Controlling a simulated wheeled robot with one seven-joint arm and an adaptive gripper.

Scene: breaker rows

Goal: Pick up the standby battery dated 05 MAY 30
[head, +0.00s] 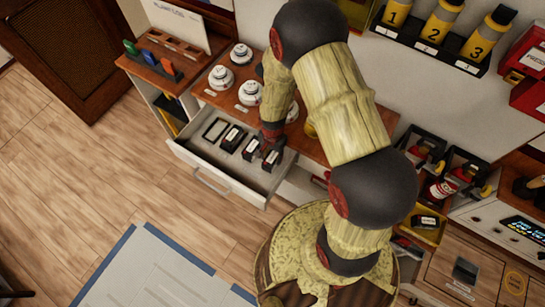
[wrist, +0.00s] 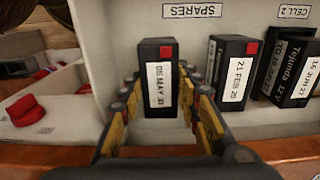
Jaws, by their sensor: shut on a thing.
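The black standby battery (wrist: 180,85) with the white label reading 05 MAY 30 and a red corner stands upright in the wrist view, below a SPARES label. My gripper (wrist: 163,115) is shut on it, one yellow-padded finger on each side. I cannot tell whether its base is clear of the drawer floor. In the head view my gripper (head: 271,134) reaches down into the open drawer (head: 215,180), over the right end of the battery row. A second battery (wrist: 231,72), labelled 21 FEB 29, stands just right of the held one, apart from it.
A red object (wrist: 27,109) lies in a neighbouring compartment at left. White round detectors (head: 221,78) sit on the counter above the drawer. The drawer's front floor is clear.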

